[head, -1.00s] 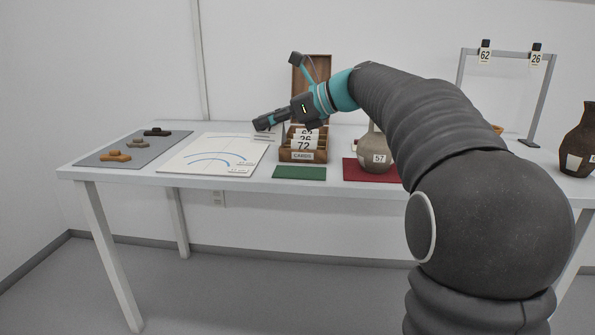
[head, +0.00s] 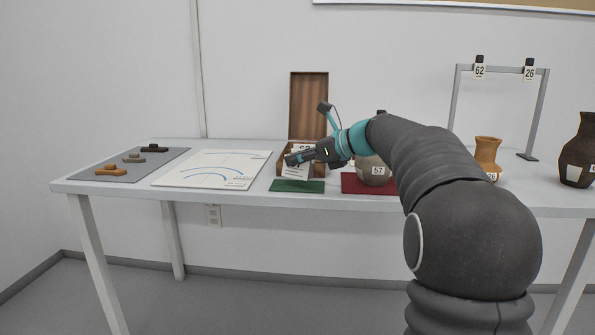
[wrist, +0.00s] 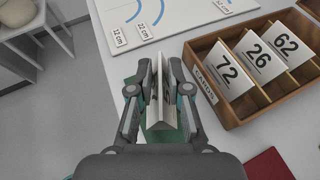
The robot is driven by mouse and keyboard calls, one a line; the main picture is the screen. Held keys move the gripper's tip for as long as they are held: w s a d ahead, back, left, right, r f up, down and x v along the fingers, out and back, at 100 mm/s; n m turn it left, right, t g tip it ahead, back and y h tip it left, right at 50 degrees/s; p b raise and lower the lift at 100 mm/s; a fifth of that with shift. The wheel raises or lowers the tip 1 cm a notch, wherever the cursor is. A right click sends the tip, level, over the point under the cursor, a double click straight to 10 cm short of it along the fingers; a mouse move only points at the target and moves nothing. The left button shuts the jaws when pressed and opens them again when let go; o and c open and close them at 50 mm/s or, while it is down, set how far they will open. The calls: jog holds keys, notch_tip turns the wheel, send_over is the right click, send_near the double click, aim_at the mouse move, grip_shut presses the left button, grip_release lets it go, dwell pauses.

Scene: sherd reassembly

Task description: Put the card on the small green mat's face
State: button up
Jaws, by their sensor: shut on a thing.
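My gripper (wrist: 157,92) is shut on a pale folded card (wrist: 158,110), which stands between the fingers with its fold along the jaws. In the head view, the gripper (head: 289,160) is low over the table, just in front of the wooden card box, with the card (head: 295,171) hanging beneath it. The small green mat (head: 297,187) lies flat at the table's front edge, below and slightly nearer than the card. In the wrist view, parts of the green mat (wrist: 163,136) show behind the card and fingers; the rest is hidden. The card appears above the mat, apart from it.
The open wooden box (wrist: 232,113) holds cards 72, 26 and 62, close right of the gripper in the wrist view. A white sheet with blue arcs (head: 215,168) lies left. A red mat (head: 352,187) with a grey pot (head: 372,172) is right of the green mat.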

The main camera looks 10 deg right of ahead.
jog(key=shift+f, duration=1.15)
jog(key=shift+f, duration=0.1)
jog(key=o, duration=0.8)
